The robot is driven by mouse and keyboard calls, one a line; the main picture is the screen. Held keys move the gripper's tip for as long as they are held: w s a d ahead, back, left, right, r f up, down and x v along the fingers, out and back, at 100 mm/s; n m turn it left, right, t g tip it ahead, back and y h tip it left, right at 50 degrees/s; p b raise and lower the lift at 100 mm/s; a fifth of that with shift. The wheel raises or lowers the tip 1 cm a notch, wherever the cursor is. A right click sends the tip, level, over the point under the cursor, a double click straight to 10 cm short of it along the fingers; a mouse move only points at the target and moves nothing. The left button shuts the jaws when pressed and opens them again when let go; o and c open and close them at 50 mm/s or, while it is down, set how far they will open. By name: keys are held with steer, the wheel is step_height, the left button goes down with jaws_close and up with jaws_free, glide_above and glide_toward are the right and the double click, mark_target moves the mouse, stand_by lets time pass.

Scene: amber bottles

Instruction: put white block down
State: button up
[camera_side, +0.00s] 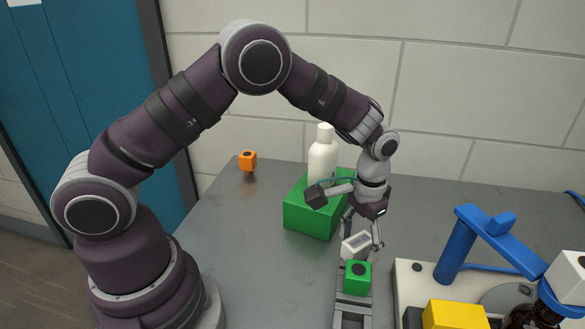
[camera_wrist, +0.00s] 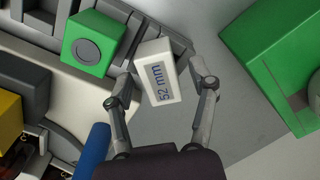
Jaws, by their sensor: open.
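The white block (camera_side: 355,246) is by the far end of the grey slotted rack (camera_side: 352,316), just behind a green block (camera_side: 357,278). In the wrist view the white block (camera_wrist: 157,72) shows a "52 mm" label and sits a little askew at the rack's edge. I cannot tell whether it rests fully on the rack. My gripper (camera_side: 361,241) is low over the white block. In the wrist view its fingers (camera_wrist: 160,82) are open, one on each side of the block, with a visible gap on the right. The left finger is close to the block.
A white bottle (camera_side: 322,157) stands on a large green box (camera_side: 304,214) behind my gripper. A small orange block (camera_side: 247,160) is at the back left. A blue-armed device (camera_side: 484,240) and yellow block (camera_side: 456,314) are at the right. The grey table's left part is clear.

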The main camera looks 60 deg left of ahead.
mark_target(360, 241)
step_height(360, 241, up, 13)
steer(key=s+a+r+t, duration=0.2)
steer(key=s+a, duration=0.1)
steer(key=s, duration=0.4)
steer(key=s+a+r+t, duration=0.1)
steer(key=s+a+t, duration=0.2)
steer(key=s, duration=0.4)
steer(key=shift+r+t, duration=0.3)
steer(key=shift+r, duration=0.1)
